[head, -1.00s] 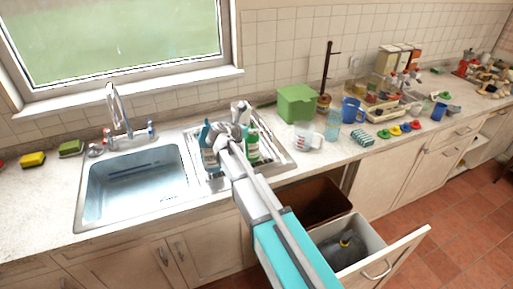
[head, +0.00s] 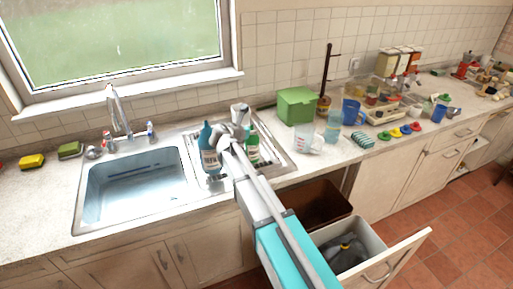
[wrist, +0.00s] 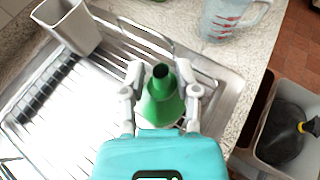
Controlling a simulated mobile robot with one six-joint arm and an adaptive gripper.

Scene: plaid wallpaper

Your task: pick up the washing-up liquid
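A green bottle with a dark cap, which looks like the washing-up liquid (head: 252,149), stands upright on the metal draining board (head: 285,165). In the wrist view the bottle (wrist: 163,105) is between the two fingers of my gripper (wrist: 161,97), seen from above. The fingers are apart, one on each side, with a small gap visible at the left. My gripper (head: 233,138) is above the draining board in the head view and hides part of the bottle. A dark teal bottle with a label (head: 209,152) stands just left of it.
A grey-white cup (wrist: 70,25) stands at the back of the drainer. A measuring jug (head: 309,138) and a green box (head: 297,105) stand to the right. The sink (head: 130,190) is at left. A drawer with bins (head: 360,250) is open below.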

